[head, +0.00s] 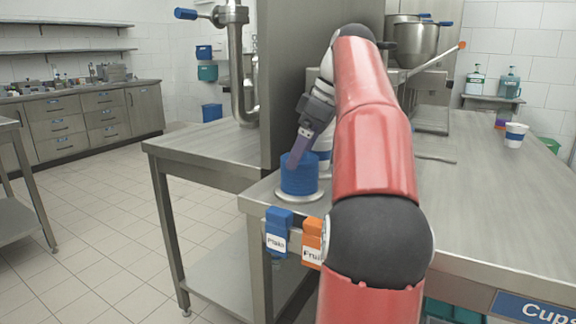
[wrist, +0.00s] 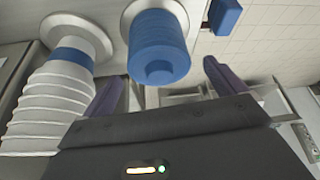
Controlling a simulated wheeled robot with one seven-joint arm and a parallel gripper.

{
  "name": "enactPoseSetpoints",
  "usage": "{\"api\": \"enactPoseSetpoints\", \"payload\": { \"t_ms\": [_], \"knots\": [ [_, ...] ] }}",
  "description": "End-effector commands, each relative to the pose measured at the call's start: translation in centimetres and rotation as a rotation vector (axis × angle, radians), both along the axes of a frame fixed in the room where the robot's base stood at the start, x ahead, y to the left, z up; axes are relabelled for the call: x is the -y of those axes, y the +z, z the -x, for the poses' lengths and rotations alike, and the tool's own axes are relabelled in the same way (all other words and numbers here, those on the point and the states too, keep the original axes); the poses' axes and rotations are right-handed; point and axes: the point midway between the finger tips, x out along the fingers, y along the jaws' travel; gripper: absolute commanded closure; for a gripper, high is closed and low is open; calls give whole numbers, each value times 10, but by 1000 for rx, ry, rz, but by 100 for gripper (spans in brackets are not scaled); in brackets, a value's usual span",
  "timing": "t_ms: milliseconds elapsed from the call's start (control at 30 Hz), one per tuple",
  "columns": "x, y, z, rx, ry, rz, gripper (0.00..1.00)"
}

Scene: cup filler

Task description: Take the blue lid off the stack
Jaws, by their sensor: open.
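The stack of blue lids (head: 299,178) stands upright on a round metal base at the near left corner of the counter. In the wrist view the blue stack (wrist: 160,42) shows end-on, with a small raised knob at its end. My gripper (head: 296,152) is at the upper part of the stack in the head view. In the wrist view my gripper (wrist: 163,85) has its two purple fingers spread wide, one to each side of the stack's line. Nothing is between them. I cannot tell whether a finger touches the stack.
A stack of white cups with a blue band (wrist: 58,92) stands close beside the lids, near the left finger. Blue (head: 278,232) and orange (head: 312,241) labelled tags sit at the counter's front edge. A dark upright panel (head: 290,70) rises behind. The right counter (head: 490,200) is mostly clear.

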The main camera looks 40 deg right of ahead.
Motion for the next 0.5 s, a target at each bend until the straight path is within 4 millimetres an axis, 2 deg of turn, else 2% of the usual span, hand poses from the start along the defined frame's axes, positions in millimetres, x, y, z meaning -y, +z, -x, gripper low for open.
{"api": "enactPoseSetpoints", "payload": {
  "t_ms": [167, 500],
  "knots": [
    [0, 1, 0, 0, 0, 0, 4],
    [0, 1, 0, 0, 0, 0, 49]
  ]
}}
